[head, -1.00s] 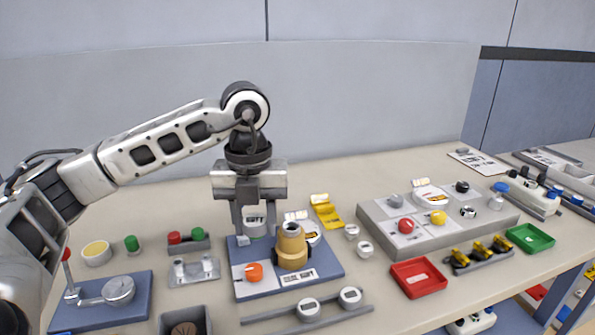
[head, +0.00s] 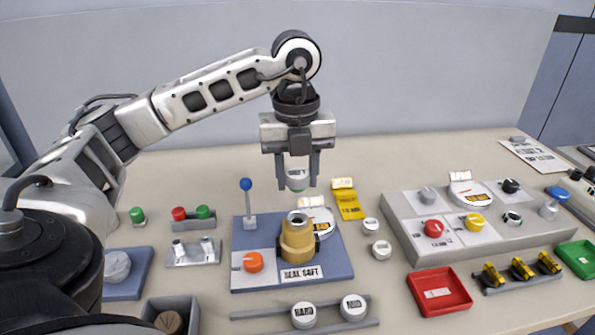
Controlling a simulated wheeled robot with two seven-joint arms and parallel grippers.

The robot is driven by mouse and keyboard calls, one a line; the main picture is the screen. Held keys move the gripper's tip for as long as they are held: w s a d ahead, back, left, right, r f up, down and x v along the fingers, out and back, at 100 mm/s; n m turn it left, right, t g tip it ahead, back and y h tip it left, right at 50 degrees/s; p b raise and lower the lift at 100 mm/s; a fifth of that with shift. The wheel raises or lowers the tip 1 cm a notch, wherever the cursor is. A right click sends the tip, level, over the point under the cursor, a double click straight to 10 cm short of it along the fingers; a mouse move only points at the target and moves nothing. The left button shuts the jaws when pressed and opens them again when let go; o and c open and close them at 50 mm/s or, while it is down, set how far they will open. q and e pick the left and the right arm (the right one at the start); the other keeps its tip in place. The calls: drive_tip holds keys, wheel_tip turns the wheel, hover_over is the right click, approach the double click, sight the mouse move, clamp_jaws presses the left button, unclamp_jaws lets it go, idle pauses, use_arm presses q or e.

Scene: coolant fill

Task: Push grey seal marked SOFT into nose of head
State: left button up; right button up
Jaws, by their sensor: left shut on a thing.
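The head stands on a blue base plate (head: 333,268) with a label reading SEAL SOFT. My right gripper is not in view.
Seals marked HARD (head: 304,315) and MID (head: 353,307) sit on a rail in front. A blue-knobbed lever (head: 246,186) stands left of the head, behind an orange knob (head: 253,262). A yellow tag (head: 348,203) and a red tray (head: 440,292) lie to the right.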

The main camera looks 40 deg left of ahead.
use_arm(q)
drive_tip(key=b, duration=0.4)
hover_over(298, 222)
drive_tip(key=shift+s+f, duration=0.1)
drive_tip(key=shift+f, duration=2.65)
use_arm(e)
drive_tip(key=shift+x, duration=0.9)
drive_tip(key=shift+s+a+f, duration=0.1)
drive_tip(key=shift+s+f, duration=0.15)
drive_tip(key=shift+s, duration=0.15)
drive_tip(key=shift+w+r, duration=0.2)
use_arm(q)
drive_tip(key=shift+f+b, duration=0.45)
drive_tip(key=shift+f, duration=0.3)
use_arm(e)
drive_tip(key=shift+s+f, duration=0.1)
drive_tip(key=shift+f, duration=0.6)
use_arm(q)
drive_tip(key=shift+f+b, duration=0.5)
drive_tip(key=shift+f, duration=0.1)
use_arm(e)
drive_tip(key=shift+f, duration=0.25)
use_arm(q)
drive_tip(key=o, duration=1)
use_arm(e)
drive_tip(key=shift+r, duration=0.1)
